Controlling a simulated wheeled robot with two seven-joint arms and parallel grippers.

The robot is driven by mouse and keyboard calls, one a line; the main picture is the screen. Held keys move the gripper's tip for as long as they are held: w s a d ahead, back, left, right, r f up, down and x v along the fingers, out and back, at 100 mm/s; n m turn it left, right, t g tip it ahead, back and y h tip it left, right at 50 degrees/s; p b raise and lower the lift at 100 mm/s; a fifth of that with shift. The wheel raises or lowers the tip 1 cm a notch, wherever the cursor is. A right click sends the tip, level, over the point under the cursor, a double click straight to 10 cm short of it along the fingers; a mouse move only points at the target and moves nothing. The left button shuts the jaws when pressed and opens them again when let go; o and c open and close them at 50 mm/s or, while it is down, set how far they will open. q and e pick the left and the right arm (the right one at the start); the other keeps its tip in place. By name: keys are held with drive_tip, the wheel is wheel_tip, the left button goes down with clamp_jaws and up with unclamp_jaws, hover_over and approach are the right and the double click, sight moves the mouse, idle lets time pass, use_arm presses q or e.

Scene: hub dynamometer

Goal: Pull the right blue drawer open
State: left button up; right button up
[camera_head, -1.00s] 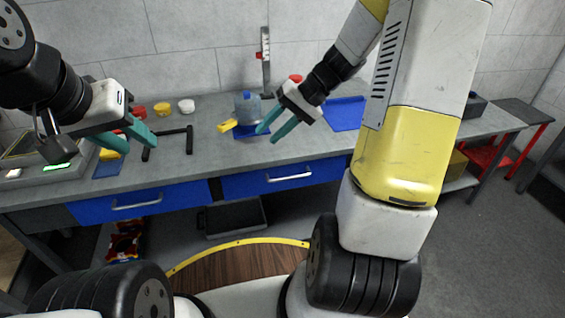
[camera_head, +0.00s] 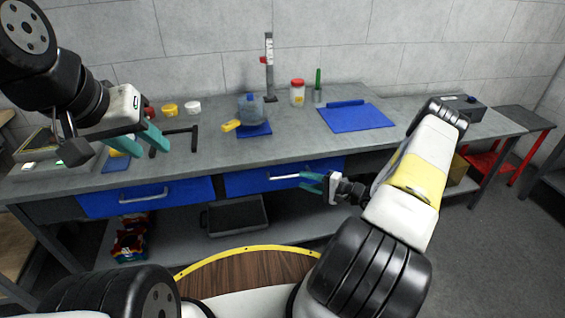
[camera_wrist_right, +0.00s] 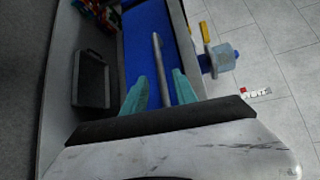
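The right blue drawer (camera_head: 245,182) is under the bench top in the head view, its front looking flush with the bench. Its silver bar handle (camera_head: 285,177) runs along the front. My right gripper (camera_head: 308,182) is at the right end of this handle with its teal fingers apart. In the right wrist view, the handle (camera_wrist_right: 159,62) runs between the two open fingers (camera_wrist_right: 160,88), with gaps visible on both sides. My left gripper (camera_head: 155,138) is open and empty above the left part of the bench.
The left blue drawer (camera_head: 105,203) is shut beside it. A dark tray (camera_head: 237,214) lies on the lower shelf.

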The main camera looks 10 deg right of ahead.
sight(290, 176)
drive_tip(key=x, duration=0.7)
drive_tip(key=shift+a, duration=0.1)
clamp_jaws()
idle(1.2)
